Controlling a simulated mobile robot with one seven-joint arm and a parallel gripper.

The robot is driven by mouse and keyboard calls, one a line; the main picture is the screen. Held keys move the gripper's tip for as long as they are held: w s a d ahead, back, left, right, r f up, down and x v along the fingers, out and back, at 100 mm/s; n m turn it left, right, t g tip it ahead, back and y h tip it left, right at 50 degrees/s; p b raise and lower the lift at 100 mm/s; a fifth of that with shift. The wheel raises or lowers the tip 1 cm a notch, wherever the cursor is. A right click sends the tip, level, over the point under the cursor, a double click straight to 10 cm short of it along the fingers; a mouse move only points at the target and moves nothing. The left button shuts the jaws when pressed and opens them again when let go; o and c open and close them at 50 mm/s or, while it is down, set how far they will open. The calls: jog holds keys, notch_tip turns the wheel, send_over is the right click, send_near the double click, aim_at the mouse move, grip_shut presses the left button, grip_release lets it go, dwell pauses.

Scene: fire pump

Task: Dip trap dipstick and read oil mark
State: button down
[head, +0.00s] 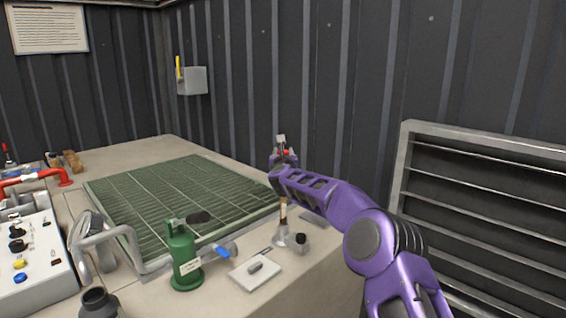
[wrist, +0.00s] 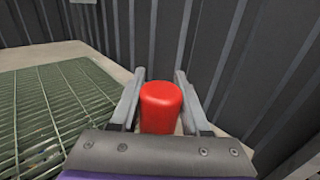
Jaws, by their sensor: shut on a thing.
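My gripper (head: 284,155) is shut on a red cylindrical handle (wrist: 161,106), the top of the dipstick. In the wrist view the handle stands between my two grey fingers, its rounded top toward the camera. In the head view only a little red shows at the fingers. A thin brownish rod (head: 283,211) shows below my arm, roughly upright, in line with a silver cone-shaped fitting (head: 281,238) on the bench. I cannot tell how far the rod goes into the fitting. No oil mark can be read.
A green labelled canister (head: 183,258) stands left of the fitting, beside a blue-handled valve (head: 222,253). A white pad (head: 254,272) lies in front and a small dark-topped fitting (head: 300,243) is close right. A green grate (head: 170,198) lies behind. A ribbed wall (head: 305,85) is close beyond my gripper.

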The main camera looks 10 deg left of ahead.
jog(key=shift+r, duration=0.45)
jog(key=c, duration=0.5)
grip_release()
jog(key=shift+o, duration=0.6)
jog(key=shift+f, duration=0.15)
jog(key=b+v, duration=0.4)
jog(key=v, duration=1.3)
jog(key=shift+s, duration=0.25)
